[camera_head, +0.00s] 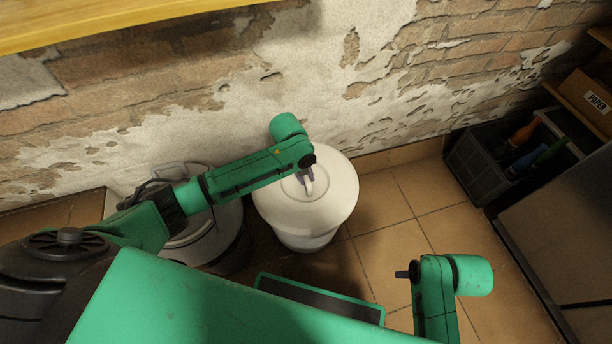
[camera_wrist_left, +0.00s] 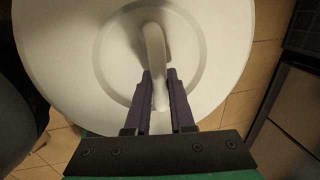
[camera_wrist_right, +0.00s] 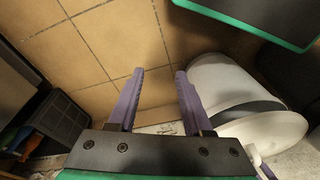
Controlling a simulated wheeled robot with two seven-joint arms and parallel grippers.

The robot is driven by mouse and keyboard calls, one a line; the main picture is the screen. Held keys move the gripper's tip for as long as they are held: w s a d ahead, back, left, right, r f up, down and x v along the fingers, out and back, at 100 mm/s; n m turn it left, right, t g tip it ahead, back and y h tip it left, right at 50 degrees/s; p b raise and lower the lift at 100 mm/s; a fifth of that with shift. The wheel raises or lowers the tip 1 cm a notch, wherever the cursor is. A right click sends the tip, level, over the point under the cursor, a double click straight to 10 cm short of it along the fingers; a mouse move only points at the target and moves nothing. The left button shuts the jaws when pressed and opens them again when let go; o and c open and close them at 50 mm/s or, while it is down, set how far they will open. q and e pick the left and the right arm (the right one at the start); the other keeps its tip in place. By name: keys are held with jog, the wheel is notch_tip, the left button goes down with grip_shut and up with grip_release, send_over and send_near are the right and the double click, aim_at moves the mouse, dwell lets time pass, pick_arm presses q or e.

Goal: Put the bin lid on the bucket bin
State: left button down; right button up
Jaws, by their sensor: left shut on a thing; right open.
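The white round bin lid (camera_head: 335,208) is level over the white bucket bin (camera_head: 306,242) in the head view. My left gripper (camera_head: 306,178) is shut on the lid's raised handle; the left wrist view shows its purple fingers (camera_wrist_left: 161,78) on both sides of the handle (camera_wrist_left: 155,45). The right wrist view shows the bin (camera_wrist_right: 215,82) from the side, with a dark band between its body and the lid (camera_wrist_right: 268,132). I cannot tell whether the lid touches the rim. My right gripper (camera_wrist_right: 160,78) is open and empty, over the floor right of the bin.
A round grey-white container (camera_head: 222,235) stands left of the bin, partly behind my left arm. A peeling brick wall is close behind. A dark crate (camera_head: 478,168) with bottles and a cardboard box (camera_head: 590,100) are at the right. Tiled floor (camera_head: 395,225) right of the bin is clear.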

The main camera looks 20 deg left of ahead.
pick_arm(q)
jog(key=shift+f, duration=0.4)
jog(key=shift+f+b, duration=0.25)
jog(key=shift+b, duration=0.3)
jog(key=shift+f+b, duration=0.7)
jog(key=shift+b, duration=0.1)
pick_arm(e)
jog(key=shift+w+a+r+n+t+y, duration=0.2)
jog(key=shift+w+a+t, duration=0.25)
jog(key=shift+a, duration=0.3)
jog(key=shift+w+a+f+n+t+y, duration=0.15)
jog(key=shift+w+a+t+y, duration=0.25)
jog(key=shift+a, duration=0.35)
jog(key=shift+w+a+r+n+t+y, duration=0.1)
jog(key=shift+w+a+t+y, duration=0.1)
jog(key=shift+w+a+t, duration=0.4)
pick_arm(q)
jog(key=shift+f+b, duration=0.4)
jog(key=shift+f, duration=0.25)
pick_arm(e)
jog(key=shift+s+a+f+g, duration=0.1)
jog(key=shift+s+f+g, duration=0.05)
jog(key=shift+f+g, duration=0.15)
pick_arm(q)
jog(key=c, duration=0.7)
grip_release()
